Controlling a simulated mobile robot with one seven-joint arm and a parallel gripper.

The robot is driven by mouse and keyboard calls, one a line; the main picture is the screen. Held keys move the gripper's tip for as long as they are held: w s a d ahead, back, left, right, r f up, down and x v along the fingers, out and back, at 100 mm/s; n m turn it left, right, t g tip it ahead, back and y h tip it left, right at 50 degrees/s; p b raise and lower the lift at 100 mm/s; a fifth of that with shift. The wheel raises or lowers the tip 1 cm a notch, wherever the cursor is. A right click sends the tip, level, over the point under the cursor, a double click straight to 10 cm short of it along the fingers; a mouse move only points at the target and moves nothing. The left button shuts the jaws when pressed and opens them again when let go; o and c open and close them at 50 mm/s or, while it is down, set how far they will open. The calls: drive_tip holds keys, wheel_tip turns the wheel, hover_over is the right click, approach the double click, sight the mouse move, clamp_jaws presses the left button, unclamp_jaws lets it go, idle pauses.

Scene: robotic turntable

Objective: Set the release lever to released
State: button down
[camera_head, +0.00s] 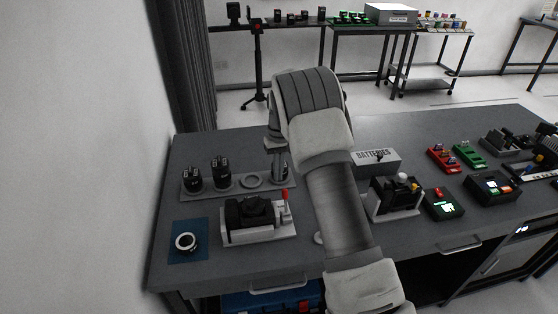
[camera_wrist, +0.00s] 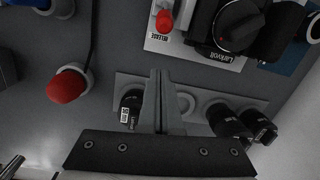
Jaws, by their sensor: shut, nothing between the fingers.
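The release lever (camera_head: 285,196) is a small red-tipped lever at the right end of a black device on a light grey base (camera_head: 258,236). In the wrist view its red tip (camera_wrist: 164,20) shows at the top, beside a plate printed RELEASE; the lever looks upright in the head view. My gripper (camera_wrist: 160,73) is shut and empty, its fingers together above the table near a tray with round seats, apart from the lever. In the head view my gripper (camera_head: 277,160) is partly hidden by my arm, behind the device.
The tray (camera_head: 252,181) holds black cylinders behind the device. A larger red knob (camera_wrist: 66,86) on a stem is at left in the wrist view. A batteries box (camera_head: 376,161) and other devices stand right of my arm.

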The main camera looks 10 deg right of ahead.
sight(285, 202)
wheel_tip(285, 202, down, 2)
drive_tip(key=shift+s+f, duration=0.3)
drive_tip(key=shift+s, duration=0.05)
drive_tip(key=shift+s+d+r+p, duration=0.15)
drive_tip(key=shift+s+r+p, duration=0.15)
drive_tip(key=shift+s, duration=0.5)
drive_tip(key=shift+s+d+r+p, duration=0.15)
drive_tip(key=shift+s+r, duration=0.2)
drive_tip(key=shift+s, duration=0.45)
